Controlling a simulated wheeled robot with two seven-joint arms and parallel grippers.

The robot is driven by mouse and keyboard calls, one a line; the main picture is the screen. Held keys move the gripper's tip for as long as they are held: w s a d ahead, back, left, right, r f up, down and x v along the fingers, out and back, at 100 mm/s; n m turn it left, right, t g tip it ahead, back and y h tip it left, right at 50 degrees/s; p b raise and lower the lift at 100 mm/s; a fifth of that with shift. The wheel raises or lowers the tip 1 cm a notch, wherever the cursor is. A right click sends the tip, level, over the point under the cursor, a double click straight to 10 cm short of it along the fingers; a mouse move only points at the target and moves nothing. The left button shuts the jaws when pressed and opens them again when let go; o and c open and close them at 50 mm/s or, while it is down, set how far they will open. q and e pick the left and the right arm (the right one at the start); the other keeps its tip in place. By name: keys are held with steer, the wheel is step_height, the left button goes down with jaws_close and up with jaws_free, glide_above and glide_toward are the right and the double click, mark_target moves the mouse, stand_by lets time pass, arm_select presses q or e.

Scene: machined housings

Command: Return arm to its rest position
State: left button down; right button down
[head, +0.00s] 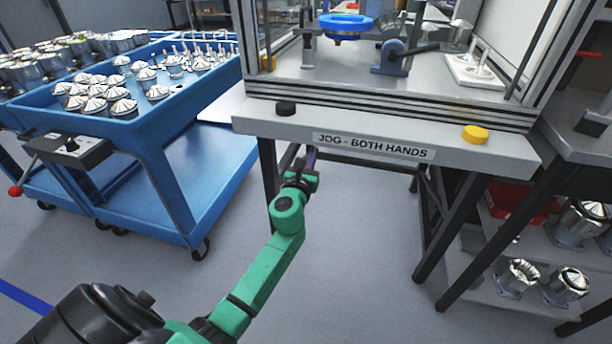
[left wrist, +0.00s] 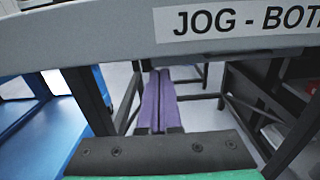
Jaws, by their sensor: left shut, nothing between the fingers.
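My left arm is green and reaches forward from the bottom of the head view. Its left gripper (head: 311,156) is at the front edge of the workbench (head: 270,122), just below the "JOG - BOTH HANDS" label (head: 373,147). In the left wrist view the purple fingers (left wrist: 159,100) lie side by side, shut and empty, under the bench edge. The label shows above them at the upper right. I cannot tell from these views whether the fingers touch the bench. My right gripper is not in view.
A blue cart (head: 150,137) with metal housings stands at the left. A black button (head: 286,109) and a yellow button (head: 475,134) sit on the bench front. A dark-legged rack with more housings (head: 565,286) is at the right. The floor (head: 340,270) in the middle is clear.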

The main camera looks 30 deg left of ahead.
arm_select(q)
steer(key=v, duration=0.7)
steer(key=s+f+n+g+h, duration=0.15)
steer(key=f+n, duration=0.25)
steer(key=f, duration=0.6)
steer(key=s+f+n+g, duration=0.3)
steer(key=f+n, duration=0.2)
steer(key=f, duration=0.5)
steer(key=s+f+n+g+h, duration=0.1)
steer(key=s+f+n+g, duration=0.2)
steer(key=f, duration=0.6)
steer(key=s+f+n+g, duration=0.4)
steer(key=s+f+n, duration=0.4)
steer(key=f, duration=0.4)
steer(key=s+d+f+n+g+h, duration=0.15)
steer(key=s+f+n, duration=0.25)
steer(key=s, duration=0.4)
steer(key=s+f+n+g, duration=0.2)
steer(key=s+f+n, duration=0.15)
steer(key=s, duration=0.45)
steer(key=s+f+n+g, duration=0.2)
steer(key=s+f+n, duration=0.2)
steer(key=s, duration=0.3)
step_height(320, 180, up, 15)
steer(key=s+p, duration=0.2)
steer(key=p, duration=1.4)
steer(key=shift+s+a+m, duration=0.25)
steer(key=shift+s+m, duration=0.05)
steer(key=shift+m, duration=0.05)
